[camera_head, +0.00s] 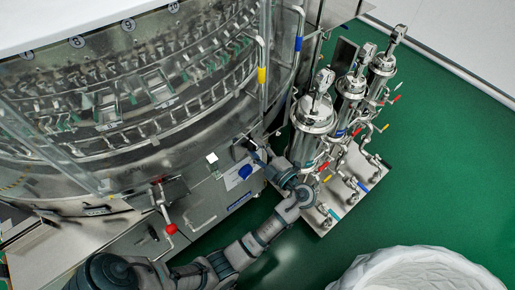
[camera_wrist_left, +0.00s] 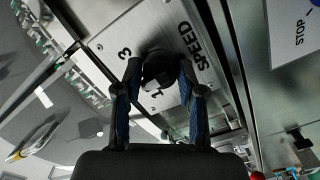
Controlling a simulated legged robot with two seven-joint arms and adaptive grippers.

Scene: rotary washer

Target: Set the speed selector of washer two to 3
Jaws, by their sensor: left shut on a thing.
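The speed selector is a dark round knob (camera_wrist_left: 160,68) on a light plate (camera_wrist_left: 108,38) in the left wrist view. I cannot tell which number the knob points to. In the head view my left gripper (camera_head: 247,145) reaches the steel washer front (camera_head: 215,190), and the knob is hidden there. My right gripper is not in view.
A red-knobbed lever (camera_head: 170,228) and a blue round part (camera_head: 245,172) are on the washer front. Steel filter housings (camera_head: 312,125) stand on a skid right of my arm. A white-lined bin (camera_head: 420,270) is at the lower right. Green floor (camera_head: 440,170) is clear beyond.

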